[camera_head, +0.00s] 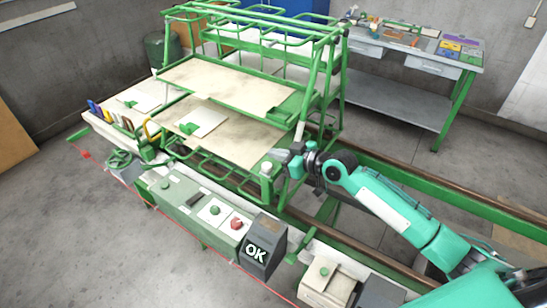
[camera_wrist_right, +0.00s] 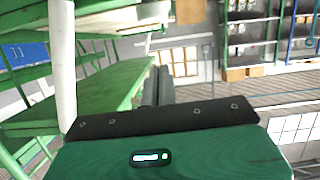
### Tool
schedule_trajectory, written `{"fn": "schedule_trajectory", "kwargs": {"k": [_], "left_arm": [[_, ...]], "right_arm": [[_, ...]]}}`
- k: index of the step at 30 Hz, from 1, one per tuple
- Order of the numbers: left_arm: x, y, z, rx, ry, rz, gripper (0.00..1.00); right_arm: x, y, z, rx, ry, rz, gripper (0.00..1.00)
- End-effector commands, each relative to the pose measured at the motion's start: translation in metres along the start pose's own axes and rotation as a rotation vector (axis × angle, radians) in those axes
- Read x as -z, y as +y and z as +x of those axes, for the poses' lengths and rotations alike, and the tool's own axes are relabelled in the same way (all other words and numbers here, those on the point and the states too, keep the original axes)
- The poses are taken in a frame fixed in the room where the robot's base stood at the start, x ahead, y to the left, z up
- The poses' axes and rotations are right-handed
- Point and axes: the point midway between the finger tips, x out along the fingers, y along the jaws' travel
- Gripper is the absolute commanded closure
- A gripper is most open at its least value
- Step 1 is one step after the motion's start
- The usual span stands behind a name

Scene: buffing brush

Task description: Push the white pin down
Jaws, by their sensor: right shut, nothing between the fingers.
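My left gripper is out of view.
The green rack (camera_head: 318,85) with wooden shelves stands behind the gripper. A workbench (camera_head: 400,57) stands at the back right.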

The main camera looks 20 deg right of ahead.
Motion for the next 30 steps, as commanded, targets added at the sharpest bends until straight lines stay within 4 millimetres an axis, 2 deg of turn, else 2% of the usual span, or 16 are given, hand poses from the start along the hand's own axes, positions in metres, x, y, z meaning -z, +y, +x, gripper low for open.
{"fn": "schedule_trajectory", "kwargs": {"k": [1,9,15,30], "left_arm": [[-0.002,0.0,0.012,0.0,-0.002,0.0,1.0],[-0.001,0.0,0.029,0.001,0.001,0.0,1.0],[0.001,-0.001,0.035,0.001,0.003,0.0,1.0],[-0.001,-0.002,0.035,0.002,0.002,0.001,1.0]], "right_arm": [[-0.01,-0.001,-0.009,0.001,-0.005,-0.003,1.0],[-0.008,-0.001,-0.055,0.001,-0.004,-0.002,1.0],[-0.006,0.0,-0.075,0.001,-0.003,0.0,1.0],[-0.004,-0.001,-0.082,0.002,-0.002,0.002,1.0]]}}
